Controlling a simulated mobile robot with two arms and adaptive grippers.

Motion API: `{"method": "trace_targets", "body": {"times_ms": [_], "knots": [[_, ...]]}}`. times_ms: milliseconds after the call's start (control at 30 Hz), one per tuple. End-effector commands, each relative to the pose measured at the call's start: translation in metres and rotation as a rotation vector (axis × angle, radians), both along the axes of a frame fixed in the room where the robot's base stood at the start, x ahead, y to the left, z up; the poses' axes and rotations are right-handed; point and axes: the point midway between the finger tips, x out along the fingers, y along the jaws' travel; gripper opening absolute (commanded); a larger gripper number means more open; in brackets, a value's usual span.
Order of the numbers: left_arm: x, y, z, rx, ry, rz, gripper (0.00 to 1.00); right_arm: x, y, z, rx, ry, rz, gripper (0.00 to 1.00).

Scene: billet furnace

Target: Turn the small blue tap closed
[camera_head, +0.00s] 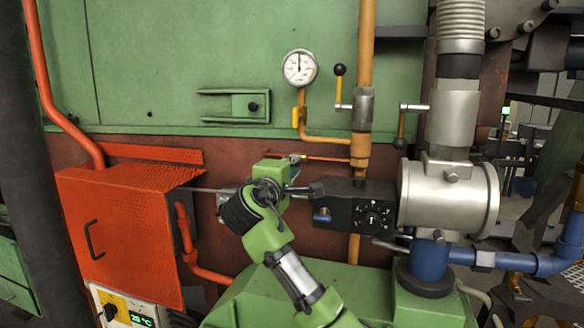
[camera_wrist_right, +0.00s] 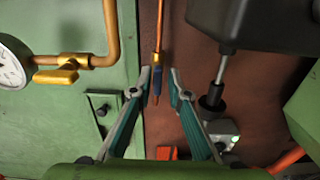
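The small blue tap (camera_wrist_right: 156,88) is a thin blue handle below a brass fitting on a thin copper pipe, in the right wrist view. It shows between the fingertips of my right gripper (camera_wrist_right: 159,73). The fingers are apart, with a narrow gap at the tips; I cannot tell whether either touches the handle. In the head view my right gripper (camera_head: 283,190) is just below the left end of the thin copper pipe (camera_head: 325,158). The blue handle is not clearly visible there. My left gripper is not in view.
A black control box (camera_head: 362,210) and a silver cylinder (camera_head: 450,195) stand close on the right. An orange perforated box (camera_head: 120,230) is on the left. A pressure gauge (camera_head: 300,68) and a yellow tap (camera_head: 299,117) are above. A blue pipe (camera_head: 520,262) runs at lower right.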

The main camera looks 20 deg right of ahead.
Motion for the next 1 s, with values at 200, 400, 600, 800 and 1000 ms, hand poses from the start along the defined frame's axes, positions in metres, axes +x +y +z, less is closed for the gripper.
{"method": "trace_targets", "body": {"times_ms": [200,400,600,800,1000], "knots": [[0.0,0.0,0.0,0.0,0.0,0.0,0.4,0.0,0.0,0.001,-0.003,-0.002,0.0,0.25],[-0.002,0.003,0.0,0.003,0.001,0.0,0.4,-0.002,0.002,0.002,-0.003,-0.003,0.002,0.25],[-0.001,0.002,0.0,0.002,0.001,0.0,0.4,-0.024,0.018,0.001,-0.001,-0.004,0.005,0.25],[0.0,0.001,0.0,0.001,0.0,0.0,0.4,-0.061,0.043,0.001,-0.001,-0.003,0.005,0.25],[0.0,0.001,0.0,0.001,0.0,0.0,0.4,-0.089,0.061,0.001,-0.001,-0.002,0.003,0.25]]}}
